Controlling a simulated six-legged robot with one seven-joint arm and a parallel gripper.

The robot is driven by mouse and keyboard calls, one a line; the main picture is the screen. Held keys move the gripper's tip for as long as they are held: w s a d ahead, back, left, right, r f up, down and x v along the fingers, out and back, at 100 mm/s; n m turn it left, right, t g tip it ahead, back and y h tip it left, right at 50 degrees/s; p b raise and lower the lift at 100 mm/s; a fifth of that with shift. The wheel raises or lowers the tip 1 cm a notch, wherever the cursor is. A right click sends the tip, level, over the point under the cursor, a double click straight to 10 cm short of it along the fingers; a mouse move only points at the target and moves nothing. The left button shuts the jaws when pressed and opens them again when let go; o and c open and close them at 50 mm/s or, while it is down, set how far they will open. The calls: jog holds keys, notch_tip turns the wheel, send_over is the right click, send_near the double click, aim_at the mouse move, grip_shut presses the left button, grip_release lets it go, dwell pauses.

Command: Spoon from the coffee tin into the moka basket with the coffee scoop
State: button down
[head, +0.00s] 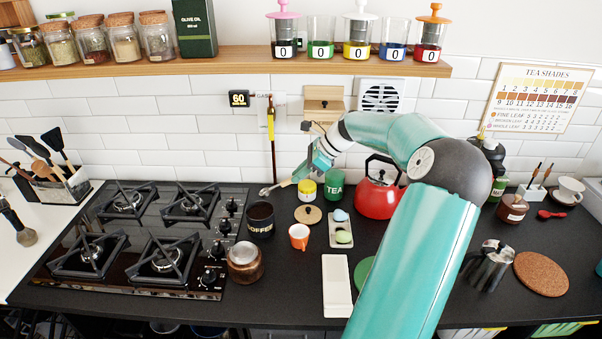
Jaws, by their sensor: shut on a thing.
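The coffee tin (261,222) is dark, lettered COFFEE, and stands open just right of the hob; its contents are too dark to make out. My gripper (301,176) is behind and to the right of the tin, above the counter, shut on the coffee scoop (268,191). The scoop's small metal bowl points left, near and behind the tin's rim, apart from it as far as I can tell. A round brown metallic vessel (245,264), perhaps the moka base with the basket, stands in front of the tin. A silver faceted moka top (490,266) stands at right.
The gas hob (130,235) lies left of the tin. A tan lid (308,214), orange cup (299,236), yellow jar (306,190), green TEA tin (334,186) and red kettle (378,190) crowd the right. A white tray (337,286) lies in front.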

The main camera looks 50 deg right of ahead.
jog(key=shift+s+d+f, duration=0.2)
jog(key=shift+d+f, duration=0.1)
jog(key=shift+x, duration=0.9)
jog(key=shift+s+a+f, duration=0.1)
jog(key=shift+f, duration=0.2)
jog(key=shift+w+a+f, duration=0.95)
jog(key=shift+w+f, duration=0.45)
jog(key=shift+f, duration=2.85)
notch_tip(320, 180, up, 6)
jog(key=s+d+t+y, duration=0.2)
jog(key=s+t, duration=0.1)
jog(key=shift+d, duration=0.15)
jog(key=shift+w+f, duration=0.1)
